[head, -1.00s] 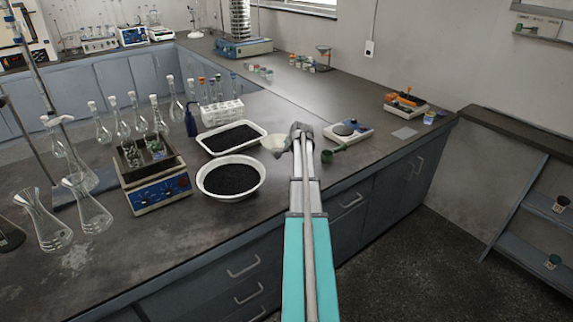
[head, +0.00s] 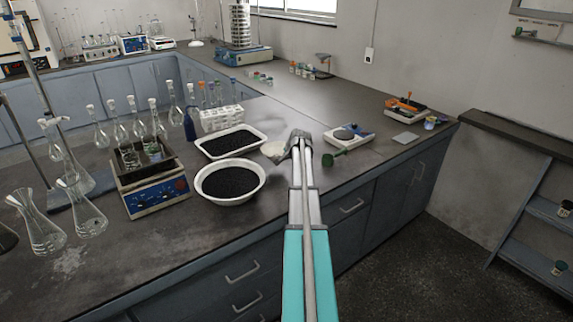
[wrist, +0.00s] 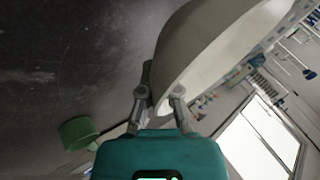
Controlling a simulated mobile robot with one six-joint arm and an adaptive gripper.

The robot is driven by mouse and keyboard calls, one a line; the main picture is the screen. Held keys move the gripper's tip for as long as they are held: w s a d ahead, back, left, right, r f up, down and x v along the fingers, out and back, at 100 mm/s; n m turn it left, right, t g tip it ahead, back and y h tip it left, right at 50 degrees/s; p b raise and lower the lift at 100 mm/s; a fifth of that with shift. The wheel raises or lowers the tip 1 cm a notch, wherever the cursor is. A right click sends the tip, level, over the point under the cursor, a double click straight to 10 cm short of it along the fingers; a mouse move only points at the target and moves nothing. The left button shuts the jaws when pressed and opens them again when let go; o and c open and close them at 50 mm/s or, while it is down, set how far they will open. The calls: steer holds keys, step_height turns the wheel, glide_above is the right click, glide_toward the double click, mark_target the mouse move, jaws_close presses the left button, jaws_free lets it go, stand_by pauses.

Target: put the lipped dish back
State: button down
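The lipped dish is a pale, shallow dish (head: 272,149) just left of my gripper (head: 290,148) in the head view. It fills the upper middle of the wrist view (wrist: 205,55), looking large and close. My gripper's two fingers (wrist: 159,98) lie on either side of the dish's near edge, and they appear shut on it. In the head view my wrist hides the dish's right side. I cannot tell how far it is above the bench.
A white tray (head: 201,147) and a round white bowl (head: 203,196), both with black grains, stand left of the dish. A tube rack (head: 222,118) is behind. Bare bench shows further back right.

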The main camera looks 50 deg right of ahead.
mark_target(284, 166)
steer(key=shift+w+d+f, duration=0.25)
steer(key=shift+f, duration=0.2)
steer(key=shift+f+b, duration=1.45)
steer(key=shift+b, duration=0.25)
steer(key=shift+f, duration=0.1)
steer(key=c, duration=0.8)
jaws_free()
steer(key=shift+r, duration=0.2)
steer(key=shift+p+v, duration=0.8)
steer(key=shift+v, duration=0.15)
steer(key=p+v, duration=0.7)
steer(key=v, duration=0.3)
steer(key=shift+p, duration=0.3)
